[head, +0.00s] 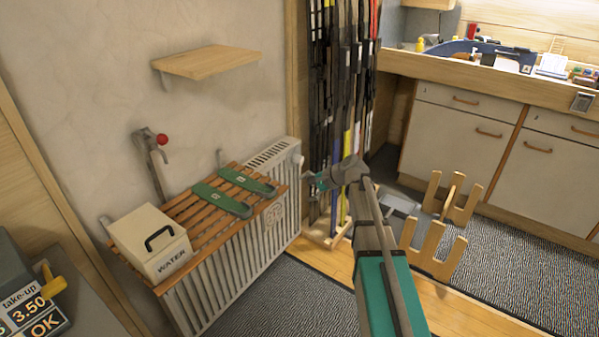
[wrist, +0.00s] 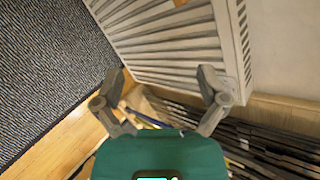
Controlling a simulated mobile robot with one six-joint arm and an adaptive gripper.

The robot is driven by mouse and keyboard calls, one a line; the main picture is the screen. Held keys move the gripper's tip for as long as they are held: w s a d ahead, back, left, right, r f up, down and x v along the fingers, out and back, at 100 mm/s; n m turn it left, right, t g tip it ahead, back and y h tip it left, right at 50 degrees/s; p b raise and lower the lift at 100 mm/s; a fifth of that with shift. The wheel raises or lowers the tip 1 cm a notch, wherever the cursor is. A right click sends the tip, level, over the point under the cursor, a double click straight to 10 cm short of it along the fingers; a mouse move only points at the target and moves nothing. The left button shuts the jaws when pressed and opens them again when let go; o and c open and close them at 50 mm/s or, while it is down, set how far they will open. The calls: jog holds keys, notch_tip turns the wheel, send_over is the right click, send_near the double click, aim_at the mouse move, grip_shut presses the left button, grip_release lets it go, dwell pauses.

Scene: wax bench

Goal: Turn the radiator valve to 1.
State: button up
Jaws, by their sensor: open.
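The radiator valve (head: 298,159) is a small pale knob at the top right end of the white ribbed radiator (head: 213,273) in the head view. Its scale is too small to read. My gripper (head: 309,183) is just right of and below the valve, apart from it in the picture. In the wrist view my gripper (wrist: 162,75) is open and empty, its two grey fingers spread in front of the radiator's ribs (wrist: 165,45). I cannot make out the valve in the wrist view.
Skis (head: 345,90) stand close behind my gripper. A wooden shelf (head: 205,62) hangs above. Wooden stands (head: 437,243) are on the floor at right.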

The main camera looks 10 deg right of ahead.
jog(key=w+d+f+m+t+y+b, duration=0.1)
jog(key=w+d+f+m+t+b, duration=0.15)
jog(key=w+b, duration=0.3)
jog(key=w+d+f+m+t+y+b, duration=0.2)
jog(key=w+f+m+b, duration=0.15)
jog(key=w+b, duration=0.2)
jog(key=m+t+b, duration=0.3)
jog(key=m+b, duration=0.4)
send_near(302, 161)
jog(key=v, duration=0.2)
jog(key=shift+d+f+y, duration=0.3)
jog(key=shift+f+y, duration=0.1)
jog(key=shift+f, duration=0.05)
jog(key=shift+a, duration=0.1)
jog(key=x, duration=1.3)
jog(key=shift+w+a, duration=0.15)
jog(key=shift+w, duration=0.15)
jog(key=shift+c, duration=0.2)
jog(key=c, duration=1.1)
